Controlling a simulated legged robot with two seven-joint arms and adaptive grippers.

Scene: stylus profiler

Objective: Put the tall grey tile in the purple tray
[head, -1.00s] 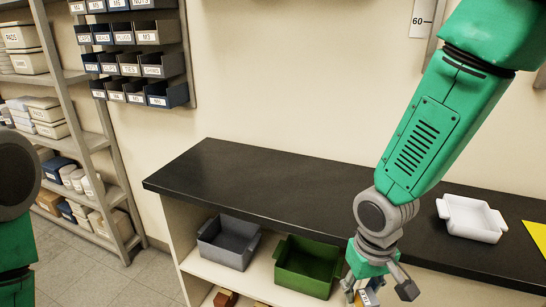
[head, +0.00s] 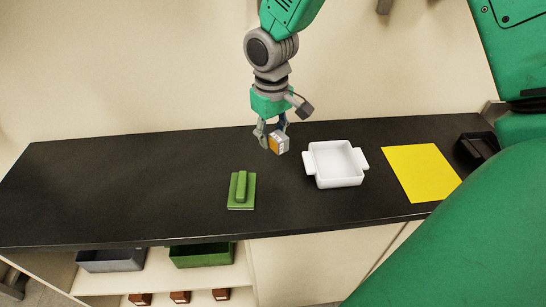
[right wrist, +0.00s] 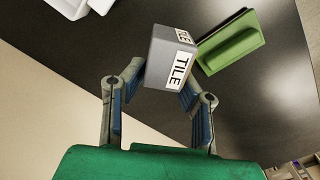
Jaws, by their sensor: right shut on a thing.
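My right gripper (head: 272,134) is shut on a block-like tile (head: 280,144) above the black counter, left of the white tray. The tile shows an orange face and a grey-white face in the head view. In the right wrist view, the tile (right wrist: 172,52) is grey with white labels reading TILE, held between the two fingers (right wrist: 163,84). No purple tray shows in either view. My left gripper is out of view.
A white two-handled tray (head: 335,163), a green block on a flat base (head: 241,190), a yellow sheet (head: 420,170) and a black tray (head: 478,147) are on the counter (head: 130,190). Grey (head: 110,262) and green (head: 202,256) bins sit below. The counter's left part is clear.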

